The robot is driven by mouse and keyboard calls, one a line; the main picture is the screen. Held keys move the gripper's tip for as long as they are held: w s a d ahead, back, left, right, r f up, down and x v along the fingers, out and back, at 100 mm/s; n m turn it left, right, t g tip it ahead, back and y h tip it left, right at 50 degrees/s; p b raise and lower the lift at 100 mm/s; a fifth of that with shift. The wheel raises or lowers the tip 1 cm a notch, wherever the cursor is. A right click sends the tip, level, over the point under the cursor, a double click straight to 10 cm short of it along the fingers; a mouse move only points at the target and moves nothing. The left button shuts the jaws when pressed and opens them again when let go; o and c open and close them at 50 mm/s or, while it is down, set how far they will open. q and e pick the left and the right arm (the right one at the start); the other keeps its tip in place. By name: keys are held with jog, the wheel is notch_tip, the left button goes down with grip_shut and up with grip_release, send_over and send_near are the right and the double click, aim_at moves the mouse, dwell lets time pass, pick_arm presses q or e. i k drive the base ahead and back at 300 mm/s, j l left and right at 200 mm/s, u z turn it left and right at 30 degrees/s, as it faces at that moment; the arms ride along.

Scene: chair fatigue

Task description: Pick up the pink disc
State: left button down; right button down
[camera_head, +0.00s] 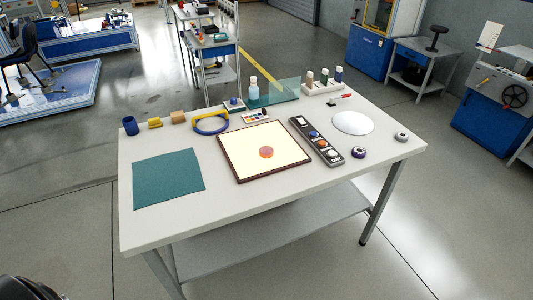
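The pink disc (266,152) is a small flat round piece. It lies on a cream board with a dark brown frame (236,182), a little right of the board's middle. The board lies on the white table (310,190). Nothing covers the disc. Neither of my grippers shows in the head view. A dark rounded part at the bottom left corner is cut off, and I cannot tell what it is.
A green mat (168,179) lies left of the board. The table's front strip is clear.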

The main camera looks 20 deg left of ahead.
aim_at(265, 152)
jog(key=i+l, duration=0.35)
jog(key=i+l+u, duration=0.2)
jog(key=u, duration=0.15)
jog(key=i+l+u, duration=0.45)
jog(key=l+u, duration=0.25)
jog(key=j+u, duration=0.1)
jog(key=u, duration=0.35)
